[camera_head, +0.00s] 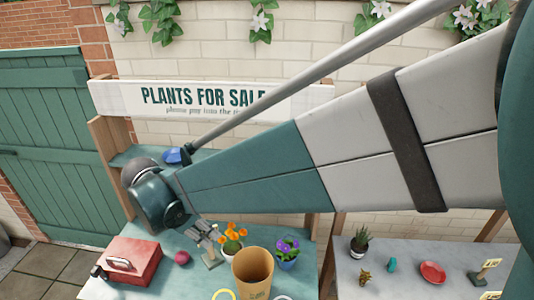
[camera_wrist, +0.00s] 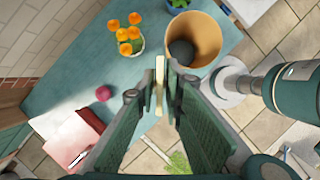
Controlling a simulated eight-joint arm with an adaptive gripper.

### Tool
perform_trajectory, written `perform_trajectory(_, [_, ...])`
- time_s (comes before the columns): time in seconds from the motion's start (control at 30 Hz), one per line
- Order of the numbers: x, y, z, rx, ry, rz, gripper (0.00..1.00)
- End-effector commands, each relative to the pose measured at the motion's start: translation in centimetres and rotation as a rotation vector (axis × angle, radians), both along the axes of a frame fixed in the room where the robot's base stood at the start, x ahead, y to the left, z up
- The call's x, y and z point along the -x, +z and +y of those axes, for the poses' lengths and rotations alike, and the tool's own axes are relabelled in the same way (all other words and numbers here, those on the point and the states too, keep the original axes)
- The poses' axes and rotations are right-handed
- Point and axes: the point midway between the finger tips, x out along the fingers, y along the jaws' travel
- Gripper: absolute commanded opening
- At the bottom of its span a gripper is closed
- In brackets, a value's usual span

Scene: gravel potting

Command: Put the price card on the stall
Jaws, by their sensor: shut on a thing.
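My gripper (camera_head: 209,240) hangs above the stall's teal counter (camera_head: 205,285), left of the orange-flowered pot. It is shut on a small pale piece, which I take to be the price card (camera_wrist: 160,84). In the wrist view the card shows as a thin cream strip, nearly edge-on, between the fingertips (camera_wrist: 167,78). In the head view a small grey-green piece shows just below the fingers; its print cannot be read. I cannot tell whether it touches the counter. The stall's sign (camera_head: 110,97) reads PLANTS FOR SALE.
A red box (camera_head: 133,262) and a plum-coloured ball (camera_head: 182,258) lie left on the counter. The orange-flowered pot (camera_head: 231,247), a brown pot (camera_head: 253,268) and a purple-flowered pot (camera_head: 287,256) stand right. A grey table (camera_head: 400,262) at right bears a red dish (camera_head: 432,272) and small plants.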

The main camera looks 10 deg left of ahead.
Motion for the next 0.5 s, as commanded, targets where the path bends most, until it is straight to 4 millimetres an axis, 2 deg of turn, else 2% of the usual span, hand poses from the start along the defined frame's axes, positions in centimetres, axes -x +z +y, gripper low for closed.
perform_trajectory(0.1, [0.8,-0.5,1.3,0.001,0.012,0.0,0.0])
perform_trajectory(0.5, [0.6,-7.9,1.1,0.001,0.009,-0.001,0.0])
